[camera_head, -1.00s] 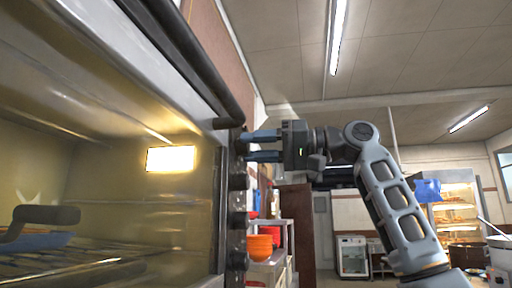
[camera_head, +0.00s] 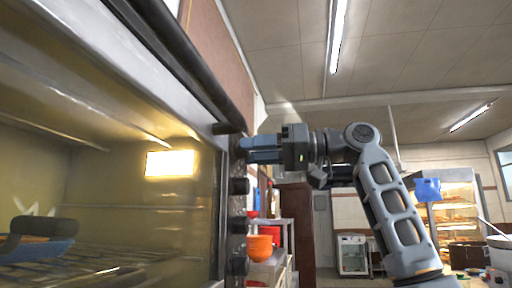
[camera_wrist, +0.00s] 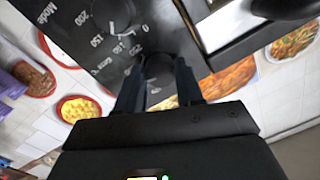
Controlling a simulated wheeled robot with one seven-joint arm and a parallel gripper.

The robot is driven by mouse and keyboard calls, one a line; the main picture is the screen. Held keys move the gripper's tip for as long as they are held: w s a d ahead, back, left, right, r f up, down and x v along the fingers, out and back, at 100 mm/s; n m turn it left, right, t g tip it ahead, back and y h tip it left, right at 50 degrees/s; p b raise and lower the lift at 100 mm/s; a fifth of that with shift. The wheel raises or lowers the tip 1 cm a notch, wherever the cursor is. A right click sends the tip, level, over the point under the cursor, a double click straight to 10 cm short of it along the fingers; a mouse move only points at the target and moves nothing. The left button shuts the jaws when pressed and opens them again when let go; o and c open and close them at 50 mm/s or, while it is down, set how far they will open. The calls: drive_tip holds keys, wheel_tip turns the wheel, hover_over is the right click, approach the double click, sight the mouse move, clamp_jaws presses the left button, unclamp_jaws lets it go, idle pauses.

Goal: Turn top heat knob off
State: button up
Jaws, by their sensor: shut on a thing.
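The top heat knob (camera_wrist: 158,70) is a dark knob on the oven's dark control panel (camera_wrist: 140,25). White numbers and lettering are printed on the panel beside it in the wrist view. My gripper (camera_wrist: 158,88) is shut on this knob, one finger on each side. In the head view my gripper (camera_head: 246,150) reaches the upper end of the panel from the right, and its fingers mostly hide the knob. The knob's exact pointer setting cannot be read.
Lower knobs (camera_head: 240,186) run down the panel below my gripper. A glass-fronted oven (camera_head: 110,200) with a lit interior and a long dark handle (camera_head: 190,60) fills the left. Orange bowls (camera_head: 260,248) stand on a shelf behind. Open room lies to the right.

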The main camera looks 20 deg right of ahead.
drive_tip(key=n, duration=0.9)
drive_tip(key=n+t+h+b, duration=0.1)
drive_tip(key=n, duration=0.9)
drive_tip(key=shift+r, duration=0.1)
drive_tip(key=shift+n, duration=0.3)
idle(0.4)
drive_tip(key=o, duration=1)
drive_tip(key=shift+o, duration=0.2)
drive_tip(key=v, duration=0.7)
drive_tip(key=shift+s+d+b, duration=0.3)
drive_tip(key=shift+b, duration=0.05)
drive_tip(key=shift+r, duration=0.1)
